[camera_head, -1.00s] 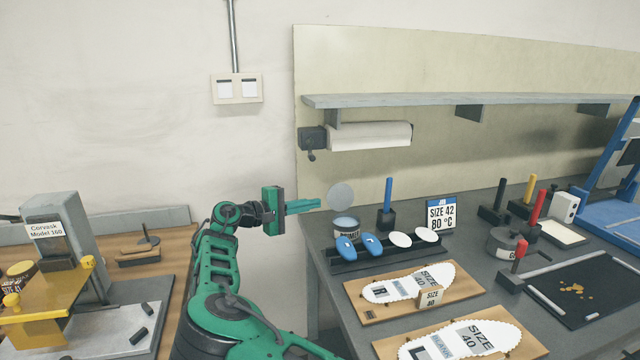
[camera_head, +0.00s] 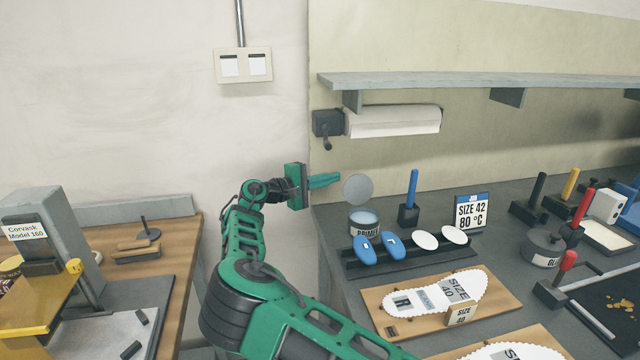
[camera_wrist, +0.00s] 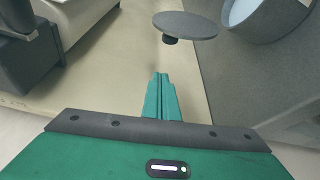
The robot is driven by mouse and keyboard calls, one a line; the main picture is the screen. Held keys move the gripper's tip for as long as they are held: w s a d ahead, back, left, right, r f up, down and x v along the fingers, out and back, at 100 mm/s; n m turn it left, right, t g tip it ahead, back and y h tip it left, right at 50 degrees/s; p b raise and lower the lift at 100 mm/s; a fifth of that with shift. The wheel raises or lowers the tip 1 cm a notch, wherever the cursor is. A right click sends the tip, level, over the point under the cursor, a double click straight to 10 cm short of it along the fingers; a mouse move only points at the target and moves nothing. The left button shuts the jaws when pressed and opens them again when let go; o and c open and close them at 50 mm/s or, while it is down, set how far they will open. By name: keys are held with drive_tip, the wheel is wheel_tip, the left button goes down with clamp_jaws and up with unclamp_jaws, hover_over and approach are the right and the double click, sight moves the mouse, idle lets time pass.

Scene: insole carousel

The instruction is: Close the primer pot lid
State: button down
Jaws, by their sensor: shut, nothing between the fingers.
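The primer pot (camera_head: 364,223) stands at the left end of the grey bench, with its label partly hidden by blue insole pieces. Its round grey lid (camera_head: 358,188) stands raised above the pot's back edge, so the pot is open. In the wrist view the lid (camera_wrist: 190,25) shows as a disc with a dark knob, and the pot (camera_wrist: 262,15) is at the upper right. My gripper (camera_head: 324,180) is shut and empty, just left of the lid and apart from it. Its fingers (camera_wrist: 160,97) point towards the lid's side in the wrist view.
A black rack (camera_head: 400,262) with blue and white insole pieces sits in front of the pot. A blue-handled tool (camera_head: 411,195) stands to its right. A paper roll (camera_head: 392,121) hangs on the wall above, under a shelf (camera_head: 470,84).

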sight(357, 188)
drive_tip(key=shift+s+d+r, duration=0.15)
drive_tip(key=shift+s+d, duration=0.45)
drive_tip(key=shift+d, duration=0.3)
drive_tip(key=shift+s+d+r, duration=0.15)
drive_tip(key=shift+s+d, duration=0.4)
drive_tip(key=shift+d, duration=0.3)
